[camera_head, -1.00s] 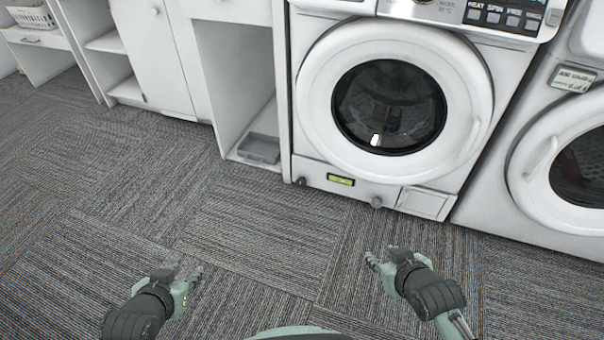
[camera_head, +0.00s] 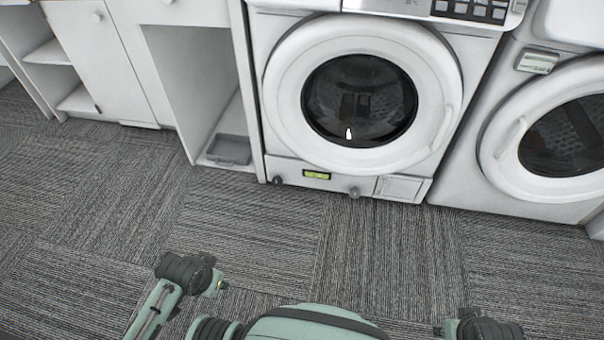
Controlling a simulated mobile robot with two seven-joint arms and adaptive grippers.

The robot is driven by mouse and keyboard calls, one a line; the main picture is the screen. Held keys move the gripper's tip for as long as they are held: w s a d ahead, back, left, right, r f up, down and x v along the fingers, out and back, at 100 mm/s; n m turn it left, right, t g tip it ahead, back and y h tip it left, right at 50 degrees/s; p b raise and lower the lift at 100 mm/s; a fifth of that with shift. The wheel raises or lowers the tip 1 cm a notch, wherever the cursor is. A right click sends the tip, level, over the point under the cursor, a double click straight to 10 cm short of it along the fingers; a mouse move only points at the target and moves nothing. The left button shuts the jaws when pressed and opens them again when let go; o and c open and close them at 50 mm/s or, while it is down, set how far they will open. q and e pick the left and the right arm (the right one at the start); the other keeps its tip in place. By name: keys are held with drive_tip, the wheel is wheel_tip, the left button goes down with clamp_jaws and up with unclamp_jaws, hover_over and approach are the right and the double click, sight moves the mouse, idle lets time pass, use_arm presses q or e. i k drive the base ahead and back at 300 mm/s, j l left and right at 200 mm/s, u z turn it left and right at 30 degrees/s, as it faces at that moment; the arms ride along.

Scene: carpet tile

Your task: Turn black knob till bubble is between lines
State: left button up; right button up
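The washing machine (camera_head: 290,95) stands ahead. A small yellow-green level vial (camera_head: 317,175) is set in a dark frame on its lower front edge; its bubble and lines are too small to tell. One dark knob (camera_head: 278,180) sits left of the vial at the machine's lower left corner. Another dark knob (camera_head: 354,192) sits right of the vial. My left gripper (camera_head: 217,284) is low over the carpet, well short of the machine, its fingers not clearly seen. My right gripper (camera_head: 441,330) is at the bottom edge, mostly cut off. Neither touches a knob.
A second front-loading machine (camera_head: 497,150) stands at the right. White cabinets (camera_head: 145,60) line the left, with a grey tray (camera_head: 228,150) in an open bay. A small hatch (camera_head: 402,188) is right of the right knob. Carpet (camera_head: 300,230) before the machine is clear.

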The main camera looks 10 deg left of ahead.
sight(277, 180)
drive_tip(key=i+j+z, duration=0.25)
drive_tip(key=j, duration=0.3)
drive_tip(key=j+z, duration=0.25)
drive_tip(key=j, duration=0.8)
drive_tip(key=i+j+z, duration=0.1)
drive_tip(key=j, duration=0.5)
